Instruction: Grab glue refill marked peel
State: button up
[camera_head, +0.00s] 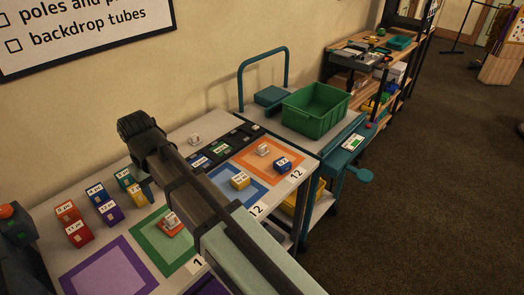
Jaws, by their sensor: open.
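Several small coloured blocks with white labels stand on the table. At left are two red ones (78,234), a blue one (97,194), a purple one (110,213), a teal one (125,179) and a yellow one (137,193). The labels are too small to read surely, so I cannot tell which is marked peel.
The table has a purple square (108,270), a green square (150,246) with an orange piece (171,223), and blue and orange squares with more blocks (240,181). A black tray (243,130) lies behind. A green bin (316,110) stands on a cart at right.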

jog(key=r+n, duration=0.1)
jog(key=n, duration=1.6)
send_over(264, 145)
notch_tip(264, 145, down, 13)
jog(key=shift+a+f, duration=0.1)
jog(key=shift+f, duration=0.1)
jog(key=shift+c, duration=0.4)
grip_shut()
